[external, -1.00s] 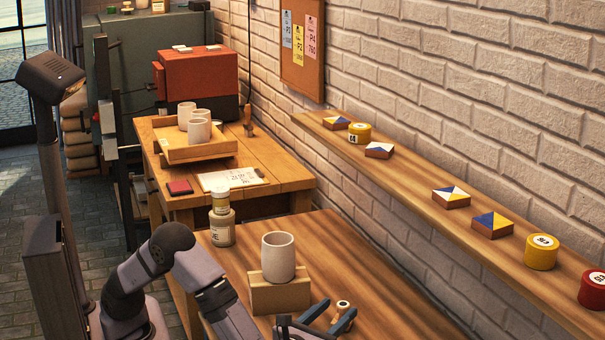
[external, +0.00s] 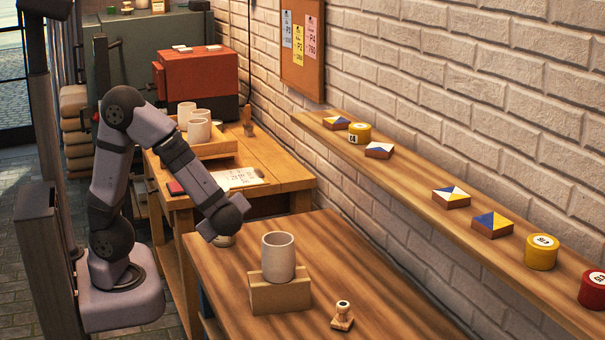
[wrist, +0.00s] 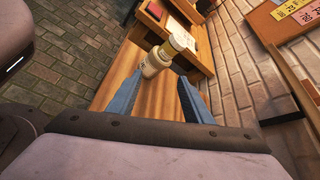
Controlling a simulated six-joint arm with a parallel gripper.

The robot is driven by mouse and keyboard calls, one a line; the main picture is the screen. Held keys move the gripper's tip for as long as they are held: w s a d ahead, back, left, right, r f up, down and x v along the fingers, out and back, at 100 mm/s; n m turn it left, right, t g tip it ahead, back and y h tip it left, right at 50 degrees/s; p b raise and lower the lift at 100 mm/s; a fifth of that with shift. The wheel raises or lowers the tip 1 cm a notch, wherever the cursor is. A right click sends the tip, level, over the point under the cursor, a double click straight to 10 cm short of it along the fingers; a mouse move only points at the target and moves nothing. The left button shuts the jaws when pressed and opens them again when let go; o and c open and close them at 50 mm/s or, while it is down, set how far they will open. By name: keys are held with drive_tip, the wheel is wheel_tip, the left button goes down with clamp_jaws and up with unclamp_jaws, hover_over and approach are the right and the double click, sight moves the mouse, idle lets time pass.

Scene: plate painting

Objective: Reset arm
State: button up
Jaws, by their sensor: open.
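In the external view my arm is folded back at the left, and my gripper's fingers are hidden behind its wrist. In the wrist view my gripper (wrist: 160,77) has two blue fingers spread apart with nothing held between them. A cream bottle with a yellow band (wrist: 156,62) shows beyond the fingertips. A small wooden stamp (external: 342,317) stands on the front table. A pale cup (external: 279,257) stands upright on a tan block (external: 279,294), left of the stamp.
A wall shelf (external: 400,171) carries several painted tiles and yellow and red pots. A wooden tray (external: 213,149) with pale cups and a paper sheet (external: 237,178) lie on the back table. The front table's right part (external: 370,275) is mostly clear.

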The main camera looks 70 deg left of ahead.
drive_tip(key=s+f+n+g+h+p, duration=0.2)
drive_tip(key=s+f+n+g+h, duration=0.2)
drive_tip(key=s, duration=0.3)
drive_tip(key=w+d+f+n+t+h+p, duration=0.1)
drive_tip(key=d+n+h+p, duration=0.2)
drive_tip(key=d+n+h, duration=0.5)
drive_tip(key=shift+d+f+n+t+h, duration=0.15)
drive_tip(key=shift+d+n+t+h, duration=0.2)
drive_tip(key=shift+d+n, duration=0.55)
drive_tip(key=shift+d, duration=0.2)
